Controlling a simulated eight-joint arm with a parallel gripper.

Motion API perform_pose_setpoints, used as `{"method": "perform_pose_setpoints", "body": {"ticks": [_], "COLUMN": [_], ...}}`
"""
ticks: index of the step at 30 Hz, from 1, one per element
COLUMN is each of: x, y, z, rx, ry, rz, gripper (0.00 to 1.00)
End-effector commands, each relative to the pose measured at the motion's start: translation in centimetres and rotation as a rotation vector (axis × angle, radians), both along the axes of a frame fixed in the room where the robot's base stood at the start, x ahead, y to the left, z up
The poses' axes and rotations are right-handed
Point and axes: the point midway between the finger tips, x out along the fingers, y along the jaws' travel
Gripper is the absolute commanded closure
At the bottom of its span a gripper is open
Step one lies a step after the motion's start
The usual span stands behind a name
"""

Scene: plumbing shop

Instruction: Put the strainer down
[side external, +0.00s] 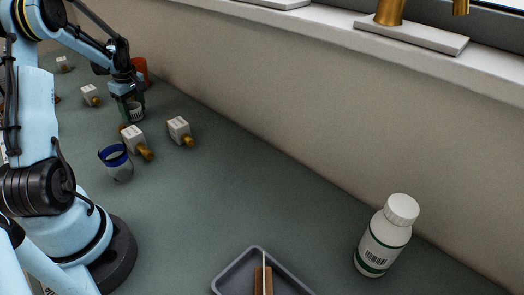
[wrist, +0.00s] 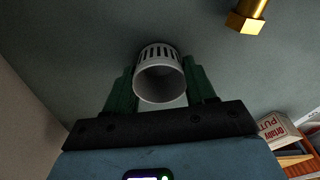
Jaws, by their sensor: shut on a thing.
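The strainer (wrist: 160,82) is a pale grey cylinder with slots around one end and an open round mouth facing the wrist camera. My gripper (wrist: 160,92) is shut on it, with one green finger on each side. In the side external view my gripper (side external: 131,108) points down, low over the far left of the counter. The strainer (side external: 137,113) shows there only as a small pale patch between the fingers. I cannot tell whether its lower end touches the counter.
White blocks with brass ends (side external: 134,138) (side external: 180,129) and a blue-rimmed clear cup (side external: 118,165) stand nearby. An orange-red object (side external: 141,69) is behind my gripper. A white bottle (side external: 384,237) and grey tray (side external: 233,277) are in front. The middle counter (side external: 235,190) is clear.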

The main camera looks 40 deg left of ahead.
Motion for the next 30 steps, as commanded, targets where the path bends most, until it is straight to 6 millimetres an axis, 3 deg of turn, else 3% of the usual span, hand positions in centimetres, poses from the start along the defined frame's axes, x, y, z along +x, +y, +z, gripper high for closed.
{"method": "perform_pose_setpoints", "body": {"ticks": [2,3,8,20,30], "x": [0.0,0.0,0.0,0.0,0.2], "y": [0.0,0.0,0.0,-0.1,-0.8], "z": [-0.2,-0.3,-0.2,0.6,6.9], "rx": [0.000,0.000,0.000,0.000,-0.001], "ry": [0.000,0.000,0.000,0.000,0.001], "rz": [0.000,0.000,0.000,0.000,-0.001], "gripper": [0.73,0.44,0.20,0.20,0.20]}}
